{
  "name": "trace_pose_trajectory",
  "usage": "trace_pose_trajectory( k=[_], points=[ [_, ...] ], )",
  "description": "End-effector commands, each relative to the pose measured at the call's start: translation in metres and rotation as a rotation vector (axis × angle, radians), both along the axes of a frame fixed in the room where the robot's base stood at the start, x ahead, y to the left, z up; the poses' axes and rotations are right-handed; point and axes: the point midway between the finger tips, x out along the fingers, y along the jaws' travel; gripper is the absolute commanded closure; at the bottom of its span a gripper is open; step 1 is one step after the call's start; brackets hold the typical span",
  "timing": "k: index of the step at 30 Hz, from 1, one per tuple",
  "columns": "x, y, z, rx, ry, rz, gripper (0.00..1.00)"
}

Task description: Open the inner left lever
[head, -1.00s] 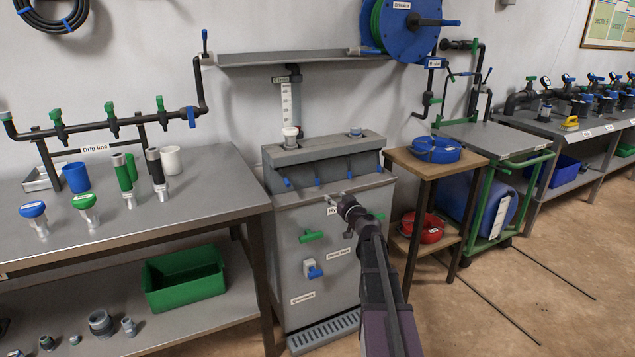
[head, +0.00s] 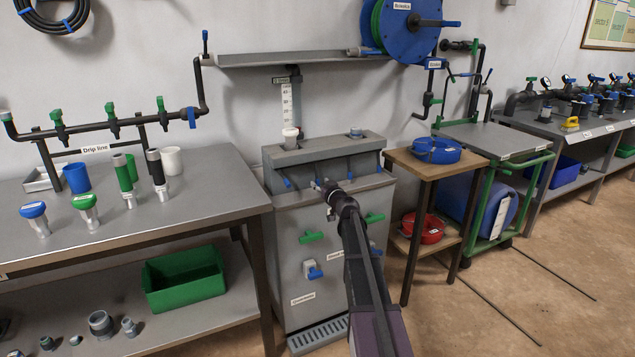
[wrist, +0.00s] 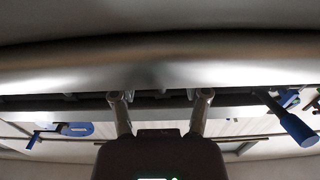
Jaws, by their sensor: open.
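The grey cabinet (head: 282,222) has a row of small blue levers along its upper front. The outer left lever (head: 286,183), the inner right lever (head: 349,175) and the outer right lever (head: 378,167) show in the head view. The inner left lever is mostly hidden by my gripper (head: 322,185), which is right at its place in the row. In the wrist view my gripper (wrist: 160,94) has its two fingers apart with nothing visible between them. A blue lever (wrist: 292,122) hangs at the right there, apart from the fingers; I cannot tell which one it is.
Green (head: 311,237) and blue (head: 314,272) valve handles stick out of the cabinet front below. A metal workbench (head: 215,205) stands at the left. A small wooden table (head: 432,165) stands close at the right. A shelf (head: 290,60) is on the wall above.

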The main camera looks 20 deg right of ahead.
Motion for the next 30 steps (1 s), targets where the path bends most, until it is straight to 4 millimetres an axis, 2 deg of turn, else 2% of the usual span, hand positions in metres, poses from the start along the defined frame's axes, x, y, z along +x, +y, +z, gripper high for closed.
trace_pose_trajectory(
  k=[1, 7, 19, 20, 24, 26, 30],
  points=[
    [0.009, -0.001, 0.0, 0.0, 0.0, 0.001, 0.4],
    [0.023, 0.0, 0.0, 0.0, 0.0, 0.0, 0.4],
    [0.026, 0.001, 0.0, 0.0, 0.0, 0.0, 0.4],
    [0.026, 0.001, 0.0, 0.0, 0.0, 0.0, 0.43],
    [0.026, 0.001, 0.0, 0.0, 0.0, 0.0, 0.85],
    [0.026, 0.001, 0.0, 0.0, 0.0, 0.0, 1.0],
    [0.026, 0.001, 0.0, 0.0, 0.0, 0.0, 1.0]
  ],
)
